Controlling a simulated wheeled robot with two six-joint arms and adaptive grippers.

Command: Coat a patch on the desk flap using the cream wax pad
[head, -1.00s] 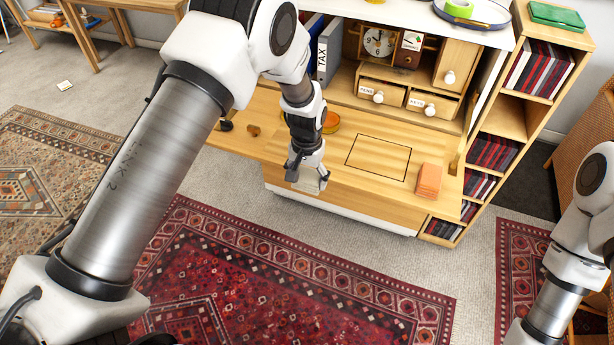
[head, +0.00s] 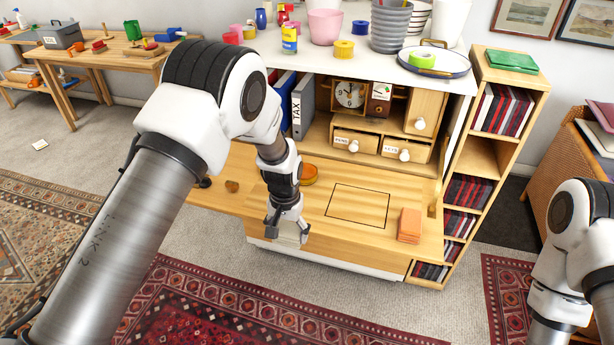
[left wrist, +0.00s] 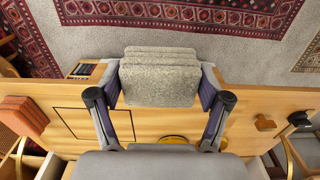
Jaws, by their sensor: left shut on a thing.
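My left gripper (head: 288,222) is shut on the cream wax pad (head: 291,235), a pale speckled block that also shows between the fingers in the left wrist view (left wrist: 160,80). I hold it by the front edge of the desk flap (head: 328,241); whether it touches the wood, I cannot tell. A dark-outlined square patch (head: 358,204) on the flap lies to the right of the gripper. Its surface looks like the bare wood around it. The patch partly shows in the left wrist view (left wrist: 92,123). My right gripper is out of view.
An orange block stack (head: 410,225) stands at the flap's right. A round yellow-orange tin (head: 309,174) sits behind my gripper, and a small brown knob (head: 232,186) at left. Drawers (head: 355,142) and a clock (head: 350,94) stand behind the flap. A bookcase (head: 468,165) adjoins on the right.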

